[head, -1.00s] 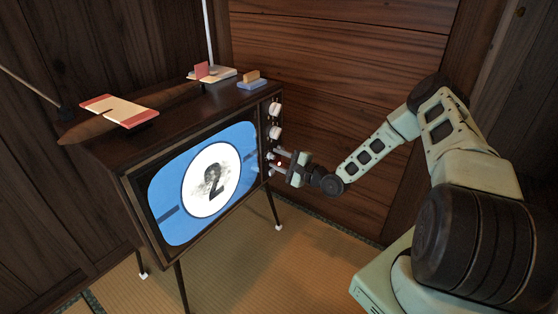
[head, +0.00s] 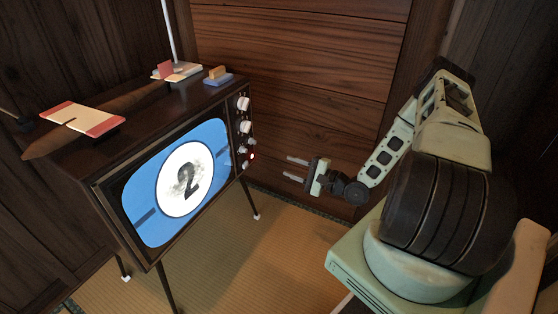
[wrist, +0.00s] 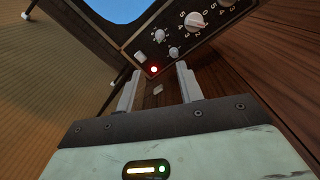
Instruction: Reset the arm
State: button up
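My gripper (head: 296,169) is in the air to the right of the television, apart from it. Its two fingers are spread with nothing between them. In the wrist view the gripper (wrist: 157,85) shows both fingers apart, pointing toward the television's control panel. The television (head: 110,170) stands on thin legs with its screen lit, showing a black 2 in a white circle on blue. Its panel has white knobs (head: 243,104) and a lit red light (head: 252,156). The red light also shows in the wrist view (wrist: 154,69).
On the television top lie a red and white piece (head: 82,119), a small blue and tan block (head: 217,77) and a white base (head: 178,71) with a rod. A wooden wall (head: 300,80) stands behind. The tatami floor (head: 270,250) is clear between the television and me.

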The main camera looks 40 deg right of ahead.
jog(key=shift+s+d, duration=0.25)
jog(key=shift+s, duration=0.45)
